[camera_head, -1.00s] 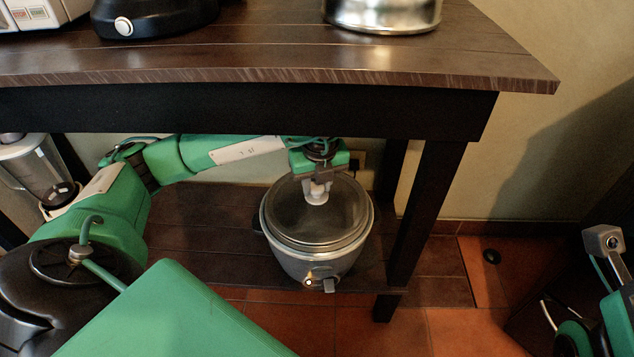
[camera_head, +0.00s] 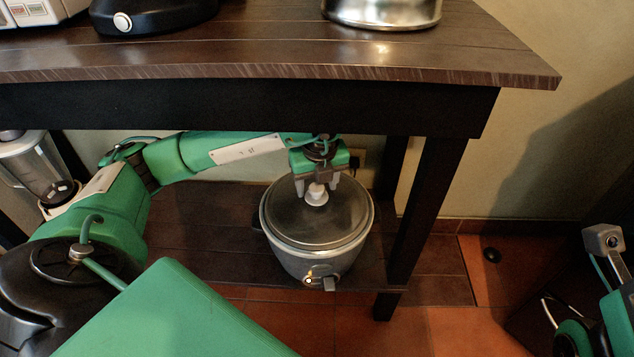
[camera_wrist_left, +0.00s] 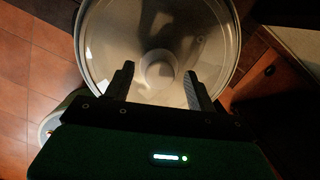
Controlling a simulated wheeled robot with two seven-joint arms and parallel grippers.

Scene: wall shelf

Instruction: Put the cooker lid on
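The cooker lid (camera_head: 290,215), round and glassy with a steel rim and a pale knob (camera_head: 316,195), lies on top of the grey cooker (camera_head: 310,262) on the lower shelf. It looks level and covers the cooker's opening. My left gripper (camera_head: 316,188) is open above the lid, with a finger on each side of the knob. In the left wrist view the lid (camera_wrist_left: 120,35) fills the top, and the knob (camera_wrist_left: 158,72) shows between the spread fingers with gaps on both sides.
The thick tabletop (camera_head: 270,60) lies above my left arm and the cooker. A dark table leg (camera_head: 425,220) stands right of the cooker. A blender-like jar (camera_head: 38,165) is at the far left. The lower shelf (camera_head: 200,225) is bare left of the cooker.

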